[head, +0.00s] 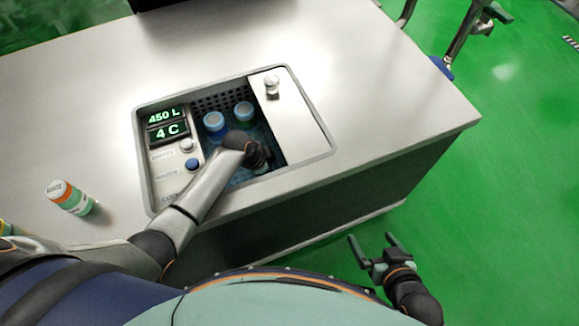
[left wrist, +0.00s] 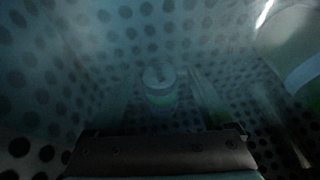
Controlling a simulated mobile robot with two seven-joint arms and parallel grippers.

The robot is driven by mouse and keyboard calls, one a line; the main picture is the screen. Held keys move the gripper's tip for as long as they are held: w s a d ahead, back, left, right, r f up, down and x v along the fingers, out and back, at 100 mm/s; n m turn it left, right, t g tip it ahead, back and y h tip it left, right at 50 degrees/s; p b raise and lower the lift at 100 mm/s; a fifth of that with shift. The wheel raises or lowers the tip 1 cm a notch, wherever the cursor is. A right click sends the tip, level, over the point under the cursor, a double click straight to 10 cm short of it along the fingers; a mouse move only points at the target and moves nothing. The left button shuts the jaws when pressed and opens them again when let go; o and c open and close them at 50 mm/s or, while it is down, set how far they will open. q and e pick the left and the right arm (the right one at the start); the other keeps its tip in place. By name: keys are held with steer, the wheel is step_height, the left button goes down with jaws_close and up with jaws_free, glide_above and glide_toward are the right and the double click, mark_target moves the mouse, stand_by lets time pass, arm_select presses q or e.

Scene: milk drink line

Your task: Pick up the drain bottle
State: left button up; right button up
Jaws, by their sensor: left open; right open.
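In the left wrist view a small bottle (left wrist: 160,98) with a pale cap and a greenish band is down in a dim, perforated basin (left wrist: 100,50). I cannot read any label on it. My left gripper (left wrist: 163,76) is open, its faint fingers on either side of that bottle in the picture; I cannot tell how far off it is. In the head view my left arm reaches into the cooler opening (head: 275,150), and its fingers are hidden. Two blue-capped bottles (head: 214,121) (head: 243,111) stand at the back of the opening. My right gripper (head: 377,250) is open and empty over the green floor.
The opening sits in a metal counter (head: 330,60), beside a panel reading 450 L and 4 C (head: 166,124). A pale cover with a knob (head: 271,83) lies on its right. A large pale object (left wrist: 292,45) fills the wrist view's upper right.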

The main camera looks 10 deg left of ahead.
arm_select(q)
jaws_close()
stand_by(0.6)
